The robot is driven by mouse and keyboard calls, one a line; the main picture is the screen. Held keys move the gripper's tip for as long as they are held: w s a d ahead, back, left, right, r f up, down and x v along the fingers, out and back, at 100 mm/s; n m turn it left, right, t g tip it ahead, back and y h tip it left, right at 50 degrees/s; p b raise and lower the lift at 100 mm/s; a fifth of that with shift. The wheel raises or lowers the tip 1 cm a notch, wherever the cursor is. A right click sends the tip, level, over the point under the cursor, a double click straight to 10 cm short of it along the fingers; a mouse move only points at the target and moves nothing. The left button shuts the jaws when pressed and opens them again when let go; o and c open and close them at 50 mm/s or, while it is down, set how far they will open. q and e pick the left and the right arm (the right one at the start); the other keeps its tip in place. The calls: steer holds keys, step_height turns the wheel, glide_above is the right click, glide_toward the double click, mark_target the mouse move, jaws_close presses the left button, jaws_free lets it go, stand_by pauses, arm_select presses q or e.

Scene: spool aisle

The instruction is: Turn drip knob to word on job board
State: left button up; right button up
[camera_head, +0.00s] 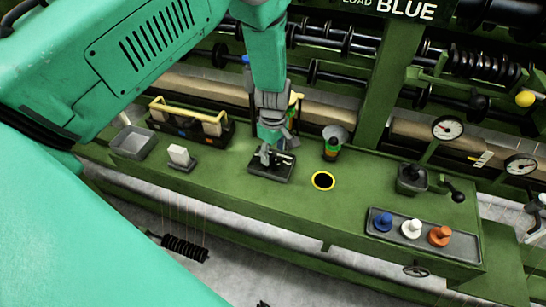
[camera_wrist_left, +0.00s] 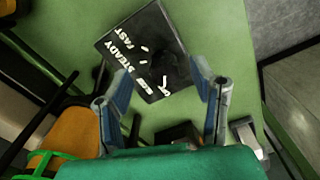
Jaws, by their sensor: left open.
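The drip plate (camera_head: 283,178) is a dark square on the green bench, below my left gripper (camera_head: 268,154). Short white marks lie beside the words. The dark knob blends into the plate, so its pointing direction is unclear. My left gripper (camera_wrist_left: 162,84) is open, its two blue-grey fingers apart over the plate's near side. The job board (camera_head: 405,9) is cut off at the top; LOAD and BLUE show.
A yellow-ringed hole (camera_head: 323,181) and a funnel (camera_head: 335,135) stand right of the plate. A white block (camera_head: 179,156) and a grey tray (camera_head: 132,142) are to the left. Blue, white and orange pegs stand in a tray (camera_head: 380,237) at right.

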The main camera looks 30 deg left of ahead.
mark_target(271, 157)
arm_select(q)
steer(key=f, duration=0.3)
steer(key=shift+a, duration=0.3)
steer(key=shift+a+f, duration=0.3)
steer(key=shift+a, duration=0.35)
steer(key=shift+d, duration=0.4)
steer(key=c, duration=1.1)
steer(key=shift+d+r, duration=0.1)
steer(key=shift+d, duration=0.15)
steer(key=shift+c, duration=0.2)
arm_select(e)
steer(key=shift+a+r, duration=0.15)
steer(key=shift+a, duration=0.2)
arm_select(q)
steer(key=shift+a, duration=0.15)
arm_select(e)
steer(key=shift+a, duration=0.15)
